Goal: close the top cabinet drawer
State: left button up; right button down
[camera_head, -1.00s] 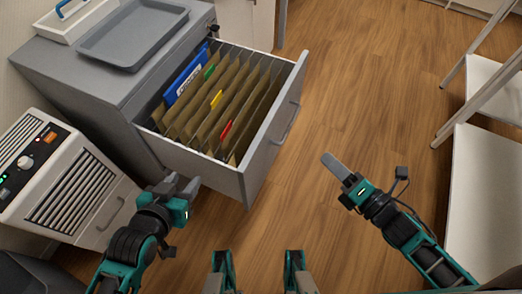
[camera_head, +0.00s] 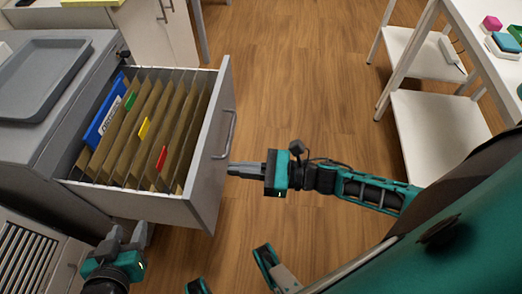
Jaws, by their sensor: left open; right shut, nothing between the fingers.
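The top drawer (camera_head: 205,200) of the grey cabinet (camera_head: 30,165) is pulled far out. It holds several brown hanging folders with green, yellow and red tabs and a blue folder (camera_head: 106,110) at the back left. A metal handle (camera_head: 225,135) is on its front panel. My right gripper (camera_head: 232,169) is shut and empty, its fingertips just right of the drawer front, below the handle; whether they touch the panel I cannot tell. My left gripper (camera_head: 128,236) is open and empty, at the lower left, close to the drawer's near side wall.
A grey tray (camera_head: 40,75) lies on the cabinet top. A vented white appliance (camera_head: 35,255) stands at the lower left. A white shelf table (camera_head: 430,130) stands at the right. The wooden floor between drawer and table is clear.

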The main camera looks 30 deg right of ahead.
aim_at(200, 165)
pick_arm(q)
jog(key=shift+s+f, duration=0.15)
jog(key=shift+f, duration=0.1)
pick_arm(e)
jog(key=x, duration=0.6)
jog(key=shift+w+a, duration=0.1)
